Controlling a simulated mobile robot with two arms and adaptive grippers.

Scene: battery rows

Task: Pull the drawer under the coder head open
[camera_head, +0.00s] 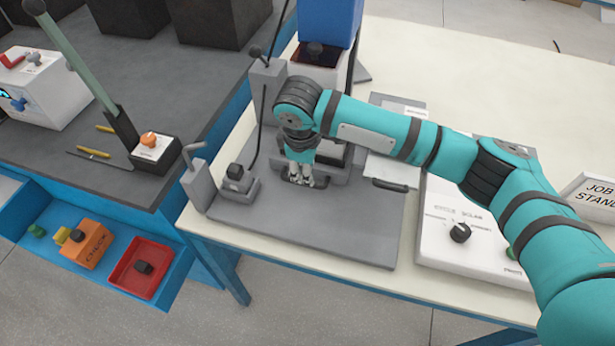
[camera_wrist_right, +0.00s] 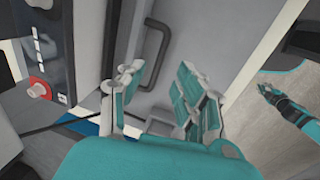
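In the head view my right arm reaches in from the right. My right gripper (camera_head: 302,180) points down at the grey device on the bench plate (camera_head: 340,235). In the right wrist view my right gripper (camera_wrist_right: 158,85) is open, with a gap between its fingers. A dark bar handle (camera_wrist_right: 153,55) on a grey face (camera_wrist_right: 185,30) shows just beyond the fingertips, apart from them as far as I can see. My arm hides much of the coder head and the drawer front in the head view. A small teal and black arm (camera_wrist_right: 280,103), apparently my left, shows in the wrist view, its gripper (camera_wrist_right: 264,89) unclear.
A white selector box (camera_head: 460,232) stands right of the plate. A lever post (camera_head: 198,180) and a small black-knobbed block (camera_head: 238,182) stand at left. A dark panel with a red knob (camera_wrist_right: 38,88) is left in the wrist view. The plate's front is clear.

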